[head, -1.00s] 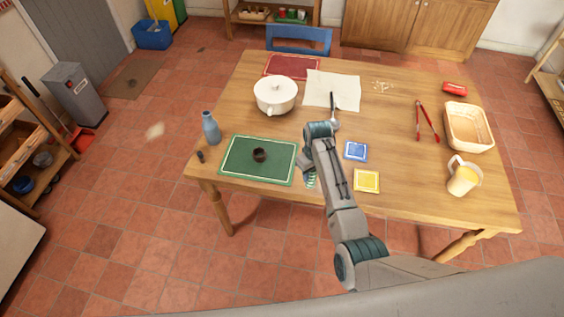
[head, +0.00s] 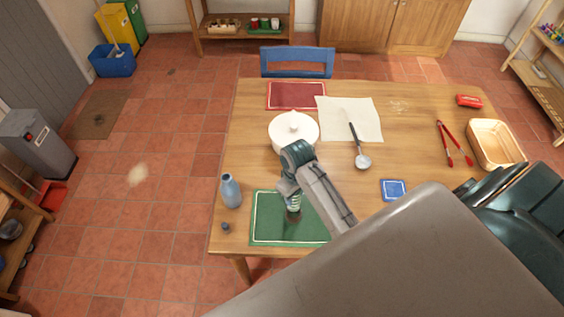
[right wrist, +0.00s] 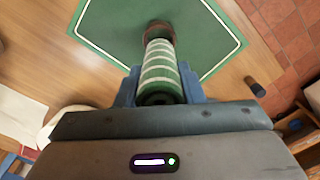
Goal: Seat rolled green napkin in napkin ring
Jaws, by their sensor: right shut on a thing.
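The rolled green napkin (right wrist: 160,67), with white stripes, is in my right gripper (right wrist: 158,88), which is shut on it. In the head view the napkin (head: 294,199) hangs below my right gripper (head: 291,190), over the green placemat. The dark brown napkin ring (head: 293,216) stands on the green placemat (head: 263,229), right at the napkin's lower end. In the right wrist view the ring (right wrist: 158,26) lines up with the napkin's far end. I cannot tell whether the end is inside the ring or only touching it. My left gripper is not in view.
A blue bottle (head: 231,191) stands left of the placemat, with a small dark object (head: 225,228) in front. A white lidded pot (head: 294,132) is just behind my gripper. A ladle (head: 362,160) and a blue coaster (head: 394,190) lie to the right.

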